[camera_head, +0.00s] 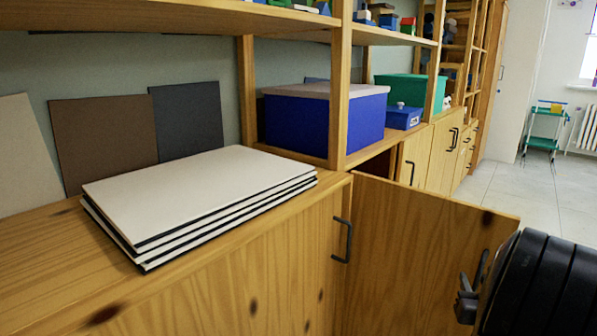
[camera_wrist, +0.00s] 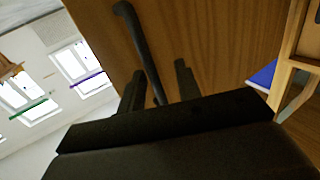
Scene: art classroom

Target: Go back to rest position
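My gripper (camera_wrist: 159,68) is at the outer edge of an open wooden cabinet door (camera_head: 420,225). In the wrist view its two dark fingers stand apart, with a gap between them. The door's black bar handle (camera_wrist: 136,32) runs down into that gap, and I see space beside the bar. I cannot tell whether a finger touches it. In the head view the gripper shows only partly, at the lower right, beside the same handle (camera_head: 482,266).
A stack of white-topped boards (camera_head: 200,190) lies on the low cabinet top. A blue box (camera_head: 325,120) and a green box (camera_head: 410,88) stand on the shelf behind. The open door juts out into the room. Tiled floor (camera_head: 545,190) is clear at the right.

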